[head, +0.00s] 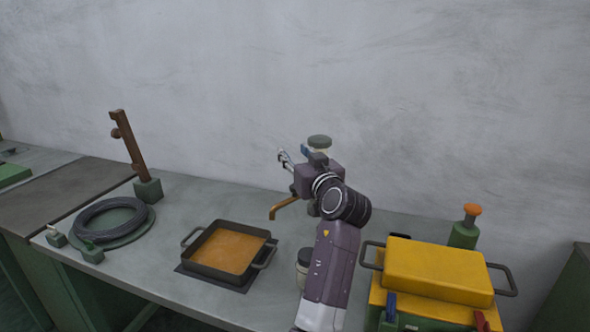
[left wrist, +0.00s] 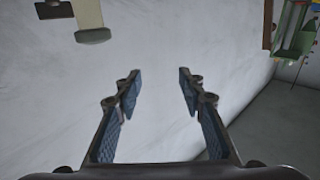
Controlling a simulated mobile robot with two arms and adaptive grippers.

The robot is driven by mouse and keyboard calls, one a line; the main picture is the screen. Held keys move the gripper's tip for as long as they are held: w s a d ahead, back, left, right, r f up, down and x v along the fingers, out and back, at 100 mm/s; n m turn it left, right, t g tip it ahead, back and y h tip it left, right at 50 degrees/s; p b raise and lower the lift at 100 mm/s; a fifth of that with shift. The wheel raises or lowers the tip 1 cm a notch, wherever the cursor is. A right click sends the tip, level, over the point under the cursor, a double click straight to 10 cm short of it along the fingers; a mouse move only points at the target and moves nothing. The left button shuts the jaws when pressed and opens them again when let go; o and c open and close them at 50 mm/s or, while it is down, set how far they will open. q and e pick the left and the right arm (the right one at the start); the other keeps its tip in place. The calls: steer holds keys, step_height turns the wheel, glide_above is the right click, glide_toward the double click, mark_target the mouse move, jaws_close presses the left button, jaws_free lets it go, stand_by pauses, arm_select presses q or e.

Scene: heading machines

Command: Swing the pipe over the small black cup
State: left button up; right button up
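A thin orange-brown pipe (head: 283,207) with a down-bent end sticks out to the left beside my left arm, above the bench. Its other end is hidden behind my arm. A grey-green round cap (head: 320,141) on a pale body shows just behind my left gripper. A small cup-like vessel (head: 303,256), dark at the top and pale below, stands on the bench, partly covered by my forearm; the pipe's end is up and left of it. My left gripper (head: 293,157) is raised near the wall. In the left wrist view its fingers (left wrist: 158,90) are apart and empty.
A black square pan of orange liquid (head: 228,252) lies left of the vessel. Further left are a coil of cable (head: 110,220) and a brown upright bar (head: 129,145). A yellow case (head: 437,270) and a green bottle (head: 465,230) stand at the right. The wall is close behind.

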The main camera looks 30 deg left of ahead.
arm_select(q)
steer(key=shift+r, duration=0.3)
